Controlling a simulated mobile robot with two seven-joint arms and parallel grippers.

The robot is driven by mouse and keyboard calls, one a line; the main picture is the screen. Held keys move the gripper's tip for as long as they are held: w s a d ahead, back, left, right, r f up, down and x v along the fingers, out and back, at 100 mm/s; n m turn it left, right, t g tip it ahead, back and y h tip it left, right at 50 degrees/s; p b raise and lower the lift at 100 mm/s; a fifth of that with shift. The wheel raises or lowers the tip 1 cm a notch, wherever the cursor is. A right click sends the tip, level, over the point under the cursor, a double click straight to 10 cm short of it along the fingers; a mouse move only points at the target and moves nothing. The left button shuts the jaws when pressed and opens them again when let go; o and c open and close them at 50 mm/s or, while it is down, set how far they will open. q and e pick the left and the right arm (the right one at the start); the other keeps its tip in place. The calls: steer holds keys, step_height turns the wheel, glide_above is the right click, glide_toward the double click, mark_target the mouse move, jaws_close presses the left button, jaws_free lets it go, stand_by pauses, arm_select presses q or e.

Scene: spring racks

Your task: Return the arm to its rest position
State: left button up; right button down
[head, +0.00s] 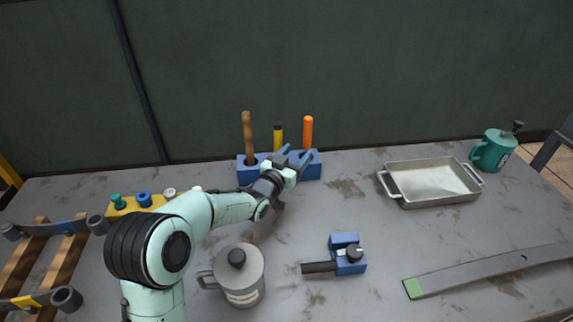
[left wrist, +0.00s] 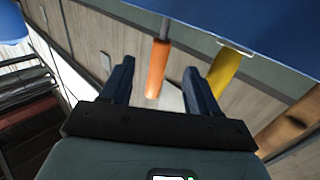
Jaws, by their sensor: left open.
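My left arm (head: 215,208) reaches from the lower left across the table. My left gripper (head: 295,156) is open at the front of the blue tool rack (head: 249,176), over its middle and right part. In the left wrist view its two blue fingers (left wrist: 158,72) stand apart, with no object visibly clamped between them. The orange handle (head: 308,132) stands upright in the rack and shows beyond the fingers in the left wrist view (left wrist: 156,70). The yellow handle (head: 278,139) and the wooden handle (head: 247,135) stand beside it. The gripper hides part of the rack. My right gripper is not in view.
A grey lidded mug (head: 241,280) stands close to my arm. A blue clamp-like block (head: 346,255) lies right of it. A metal tray (head: 432,184), green mug (head: 492,152) and long grey bar (head: 490,270) are at right. A wooden rack (head: 55,262) is at left.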

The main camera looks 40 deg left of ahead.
arm_select(q)
steer(key=shift+f+v, duration=0.15)
steer(key=shift+v, duration=1)
steer(key=shift+f+v, duration=0.1)
steer(key=shift+v, duration=1.05)
